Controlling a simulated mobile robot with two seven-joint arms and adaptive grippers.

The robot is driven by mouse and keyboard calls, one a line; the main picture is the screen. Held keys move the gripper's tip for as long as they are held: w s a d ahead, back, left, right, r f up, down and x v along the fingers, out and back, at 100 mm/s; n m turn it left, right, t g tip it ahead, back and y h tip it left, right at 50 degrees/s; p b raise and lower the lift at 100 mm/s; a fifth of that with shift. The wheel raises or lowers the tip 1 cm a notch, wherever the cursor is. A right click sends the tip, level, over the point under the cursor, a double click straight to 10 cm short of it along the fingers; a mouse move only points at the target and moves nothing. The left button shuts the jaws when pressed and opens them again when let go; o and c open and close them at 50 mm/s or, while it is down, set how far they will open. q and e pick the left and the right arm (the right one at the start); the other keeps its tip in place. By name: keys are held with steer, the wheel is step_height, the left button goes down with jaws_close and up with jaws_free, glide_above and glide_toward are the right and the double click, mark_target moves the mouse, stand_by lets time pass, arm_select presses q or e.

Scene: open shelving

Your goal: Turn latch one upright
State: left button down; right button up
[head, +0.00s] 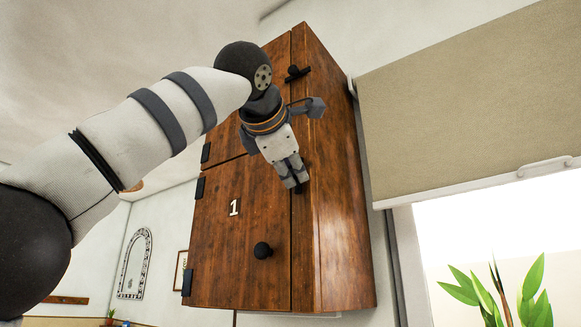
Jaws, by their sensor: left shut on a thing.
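The wooden cabinet (345,230) hangs on the wall, and its lower door (232,268) bears a white number 1 (234,208). My left gripper (298,182) points down at this door's upper right edge and is shut on latch one (301,189). Only a small dark bit of that latch shows at the fingertips. The fingers hide the rest, so I cannot tell its angle. My right gripper is not in view.
A round black knob (262,250) sticks out of the lower door. Above are the upper door's black knob and dark latch bar (298,75), close to my wrist. A beige blind (460,115) and a green plant (505,290) are at right.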

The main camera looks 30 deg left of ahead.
arm_select(q)
steer(key=shift+r+n, duration=0.1)
steer(key=shift+n, duration=0.5)
steer(key=c, duration=1.4)
jaws_free()
steer(key=v, duration=1.2)
steer(key=shift+r, duration=0.2)
